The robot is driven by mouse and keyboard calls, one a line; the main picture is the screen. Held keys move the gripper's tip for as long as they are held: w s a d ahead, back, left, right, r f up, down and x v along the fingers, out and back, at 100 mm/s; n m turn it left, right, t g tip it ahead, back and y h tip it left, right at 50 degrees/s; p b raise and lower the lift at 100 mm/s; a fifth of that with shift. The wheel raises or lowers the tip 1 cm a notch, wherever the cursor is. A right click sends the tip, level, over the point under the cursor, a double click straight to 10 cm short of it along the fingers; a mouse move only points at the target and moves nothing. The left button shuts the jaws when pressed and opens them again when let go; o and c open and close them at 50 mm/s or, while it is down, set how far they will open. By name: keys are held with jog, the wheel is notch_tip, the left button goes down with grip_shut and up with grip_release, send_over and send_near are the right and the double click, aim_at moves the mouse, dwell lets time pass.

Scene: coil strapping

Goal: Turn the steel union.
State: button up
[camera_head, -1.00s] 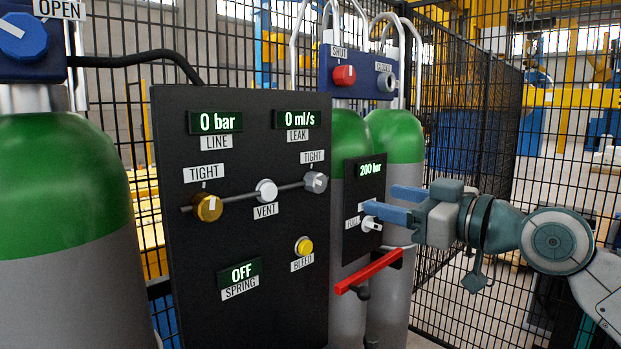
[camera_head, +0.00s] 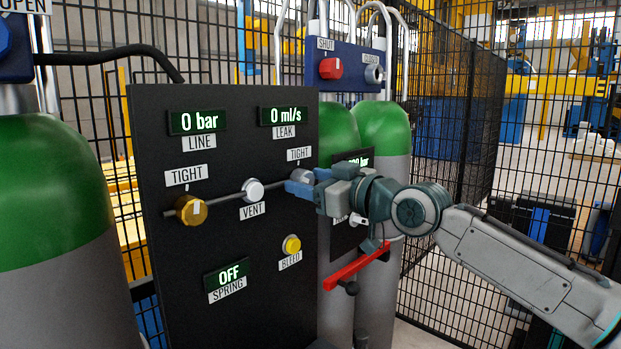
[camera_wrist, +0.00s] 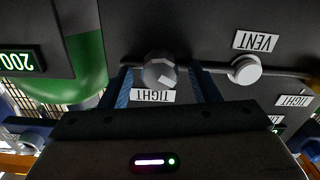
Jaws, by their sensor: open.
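The steel union (camera_head: 302,176) is the grey round nut at the right end of the pipe on the black panel, below a label reading TIGHT. It is partly hidden by my gripper in the head view. My gripper (camera_head: 298,186) is in front of it, with its blue fingers pointing at the panel. In the wrist view the steel union (camera_wrist: 159,71) sits between the two open fingers, with a gap on each side. A pale mark shows on its face. The brass union (camera_head: 191,210) is at the pipe's left end, also labelled TIGHT.
The vent knob (camera_head: 252,190) is close beside the steel union on the pipe. The yellow bleed button (camera_head: 292,244) and a red lever (camera_head: 356,266) are below. The line display (camera_head: 197,122) reads 0 bar, the leak display (camera_head: 283,116) 0 ml/s, the spring display (camera_head: 227,277) OFF.

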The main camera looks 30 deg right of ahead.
jog(key=shift+w+a, duration=0.1)
jog(key=shift+w, duration=0.15)
jog(key=c, duration=1)
